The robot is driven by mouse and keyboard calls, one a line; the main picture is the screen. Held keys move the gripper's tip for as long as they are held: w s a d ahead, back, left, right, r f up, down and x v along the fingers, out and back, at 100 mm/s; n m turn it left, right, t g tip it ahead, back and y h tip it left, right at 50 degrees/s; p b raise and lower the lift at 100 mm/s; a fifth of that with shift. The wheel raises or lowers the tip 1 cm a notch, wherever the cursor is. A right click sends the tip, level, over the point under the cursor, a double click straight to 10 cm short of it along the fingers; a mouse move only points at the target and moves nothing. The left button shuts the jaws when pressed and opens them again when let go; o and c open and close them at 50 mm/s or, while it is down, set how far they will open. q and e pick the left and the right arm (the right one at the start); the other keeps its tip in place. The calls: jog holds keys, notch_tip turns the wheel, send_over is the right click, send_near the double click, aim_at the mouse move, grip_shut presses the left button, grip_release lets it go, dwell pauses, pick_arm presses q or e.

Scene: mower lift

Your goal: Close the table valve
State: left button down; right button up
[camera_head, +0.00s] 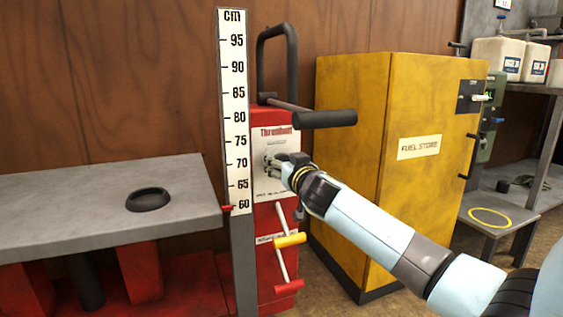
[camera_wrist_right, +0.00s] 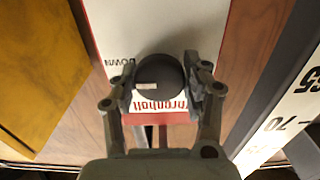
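The table valve is a dark round knob (camera_wrist_right: 160,80) with a pale mark on its face, seen in the right wrist view. It sits on a white panel (camera_wrist_right: 190,25) with the word DOWN beside it. The fingers of my right gripper (camera_wrist_right: 161,86) are on either side of the knob and appear to touch it. In the head view my right gripper (camera_head: 277,165) is at the white panel of the red lift post (camera_head: 268,215), and it hides the knob. The grey lift table (camera_head: 90,205) is at the left, level with the low 60s of the scale. My left gripper is not in view.
The cm scale (camera_head: 234,110) stands left of the post. A black-gripped pump handle (camera_head: 327,119) sticks out above my right gripper. Yellow-gripped and red-gripped levers (camera_head: 289,240) are below it. A yellow fuel cabinet (camera_head: 405,110) stands close at the right.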

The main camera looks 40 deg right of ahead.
jog(key=c, duration=0.7)
